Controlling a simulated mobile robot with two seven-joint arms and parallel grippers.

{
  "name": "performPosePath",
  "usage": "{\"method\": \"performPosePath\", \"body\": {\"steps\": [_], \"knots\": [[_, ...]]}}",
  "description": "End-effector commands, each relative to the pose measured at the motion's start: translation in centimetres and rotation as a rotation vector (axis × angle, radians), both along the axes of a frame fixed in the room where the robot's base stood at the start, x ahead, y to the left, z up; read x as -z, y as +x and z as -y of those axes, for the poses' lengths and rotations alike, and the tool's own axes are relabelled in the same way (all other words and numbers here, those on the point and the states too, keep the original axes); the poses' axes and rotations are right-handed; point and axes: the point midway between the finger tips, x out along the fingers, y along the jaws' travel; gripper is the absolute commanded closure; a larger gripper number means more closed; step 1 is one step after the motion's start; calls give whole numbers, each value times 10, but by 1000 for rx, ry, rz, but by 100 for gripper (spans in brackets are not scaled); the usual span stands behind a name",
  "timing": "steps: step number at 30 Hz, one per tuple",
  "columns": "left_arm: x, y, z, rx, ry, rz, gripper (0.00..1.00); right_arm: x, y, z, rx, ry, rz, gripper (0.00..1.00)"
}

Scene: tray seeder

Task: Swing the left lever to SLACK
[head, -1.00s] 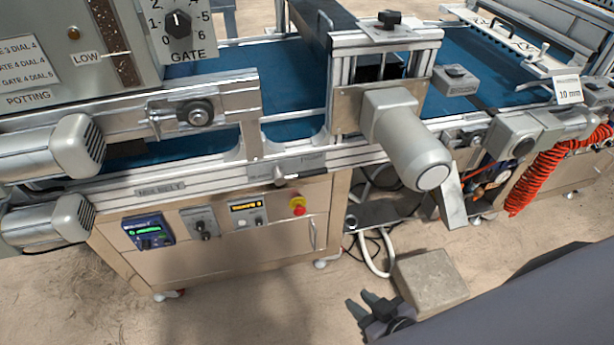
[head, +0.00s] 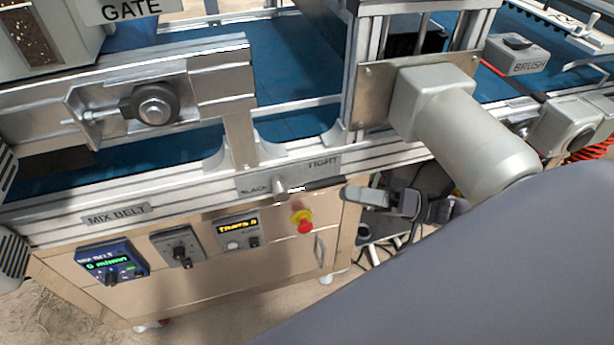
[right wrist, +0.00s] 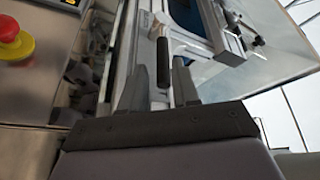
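The left lever (head: 281,188) sits on the front rail of the machine, on a plate (head: 322,170) lettered SLACK at left and TIGHT at right. Its black grip (head: 325,184) points right, toward the TIGHT end. My right gripper (head: 356,191) is just right of the grip's end, its fingers pointing left along the rail. In the right wrist view the black grip (right wrist: 163,62) shows between the two fingers of the open right gripper (right wrist: 160,75), with gaps on both sides. Whether the grip is within finger reach in depth is hard to tell. My left gripper is out of view.
A red and yellow stop button (head: 303,221) is on the cabinet below the lever. A large grey motor (head: 470,140) juts out above and right of my gripper. A blue MIX BELT display (head: 112,265) and knobs are lower left.

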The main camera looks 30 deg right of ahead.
Motion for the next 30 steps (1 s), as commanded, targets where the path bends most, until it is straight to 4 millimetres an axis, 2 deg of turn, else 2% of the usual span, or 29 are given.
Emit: {"method": "performPosePath", "body": {"steps": [5, 8, 19, 30], "knots": [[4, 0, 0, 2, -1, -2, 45, -4, -1, 9, -50, 31, -27, 70], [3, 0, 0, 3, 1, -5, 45, -8, 3, 2, -55, 36, -28, 70], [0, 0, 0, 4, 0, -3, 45, -19, 31, -41, -54, 35, -27, 70], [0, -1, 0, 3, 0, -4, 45, -20, 35, -48, -52, 32, -28, 70]]}}
